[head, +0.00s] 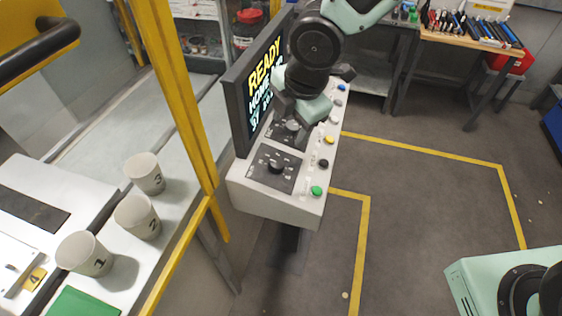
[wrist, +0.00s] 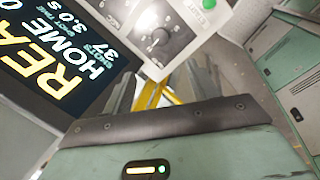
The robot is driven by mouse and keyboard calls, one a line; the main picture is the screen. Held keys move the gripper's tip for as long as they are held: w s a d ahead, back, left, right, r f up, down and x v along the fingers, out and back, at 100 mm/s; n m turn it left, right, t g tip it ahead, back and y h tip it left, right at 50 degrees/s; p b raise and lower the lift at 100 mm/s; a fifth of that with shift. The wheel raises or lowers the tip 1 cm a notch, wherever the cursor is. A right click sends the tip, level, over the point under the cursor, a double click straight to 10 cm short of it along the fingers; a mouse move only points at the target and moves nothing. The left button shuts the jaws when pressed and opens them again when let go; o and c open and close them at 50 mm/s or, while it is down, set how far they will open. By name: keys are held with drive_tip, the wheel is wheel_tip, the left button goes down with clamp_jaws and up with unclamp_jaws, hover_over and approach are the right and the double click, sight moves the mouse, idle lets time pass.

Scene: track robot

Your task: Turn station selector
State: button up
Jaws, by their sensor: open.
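A light grey control console (head: 265,202) stands in the middle of the head view. A black rotary selector knob (head: 276,166) sits on a dark dial plate at its near end. A second knob (head: 292,126) is on another dark plate farther along, close to my gripper (head: 291,113) and partly hidden by it. Which of the two is the station selector I cannot read. In the wrist view one knob and its marked dial (wrist: 161,37) show beyond the fingers. My gripper (wrist: 160,88) is open, with nothing between its fingers, over the console.
A screen (head: 257,80) reading READY rises along the console's left side. Several coloured buttons, including a green one (head: 316,190), line its right edge. A yellow post (head: 178,90) and numbered cups (head: 138,217) are to the left.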

sight(277, 163)
drive_tip(key=p+x, duration=0.1)
drive_tip(key=x, duration=1.5)
drive_tip(key=shift+p, duration=0.35)
drive_tip(key=c, duration=1)
